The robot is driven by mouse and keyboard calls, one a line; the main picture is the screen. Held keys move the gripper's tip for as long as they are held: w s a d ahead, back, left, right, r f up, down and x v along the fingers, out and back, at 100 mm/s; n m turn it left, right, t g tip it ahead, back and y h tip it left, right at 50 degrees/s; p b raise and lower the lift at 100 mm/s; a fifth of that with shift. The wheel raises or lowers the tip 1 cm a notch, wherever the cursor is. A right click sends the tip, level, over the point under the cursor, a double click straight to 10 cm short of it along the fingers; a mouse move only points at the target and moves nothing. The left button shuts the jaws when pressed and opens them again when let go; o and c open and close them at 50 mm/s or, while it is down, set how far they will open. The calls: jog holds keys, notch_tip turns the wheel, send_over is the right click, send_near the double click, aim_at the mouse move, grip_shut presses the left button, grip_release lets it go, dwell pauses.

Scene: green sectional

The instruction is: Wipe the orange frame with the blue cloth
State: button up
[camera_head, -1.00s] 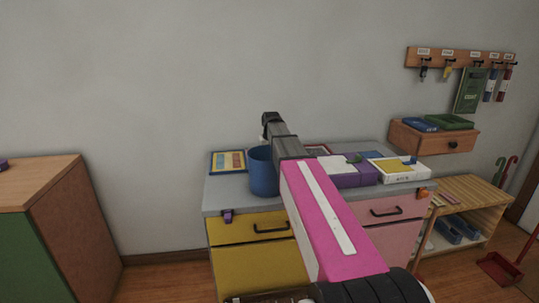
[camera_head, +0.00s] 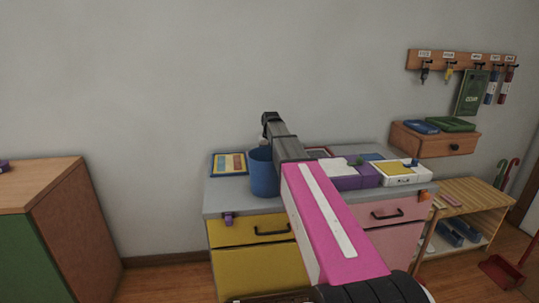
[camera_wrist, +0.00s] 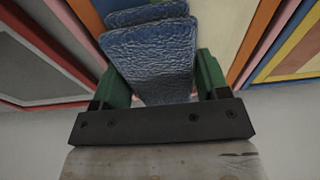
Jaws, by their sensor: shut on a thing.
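My gripper (camera_wrist: 156,88) has green fingers and is shut on the blue cloth (camera_wrist: 155,55), a folded, wrinkled piece that fills the space between them. In the wrist view, the orange frame (camera_wrist: 248,38) shows as an orange strip right of the cloth, with a pale inside. A similar strip on the left seems to be its other side. The cloth and gripper cover its middle. I cannot tell whether the cloth touches it. In the head view, my arm and the blue cup hide the gripper, cloth and orange frame.
A blue-edged picture (camera_head: 229,163) lies left of the blue cup (camera_head: 264,173) on the grey cabinet top; it also shows in the wrist view (camera_wrist: 285,50). A red-edged frame (camera_head: 319,151), purple box (camera_head: 357,177) and white-and-yellow box (camera_head: 402,172) lie right of my arm.

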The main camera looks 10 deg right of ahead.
jog(key=shift+s+r, duration=0.1)
jog(key=shift+s, duration=1.75)
jog(key=shift+w, duration=2.25)
jog(key=shift+s, duration=1.15)
jog(key=shift+r, duration=4.45)
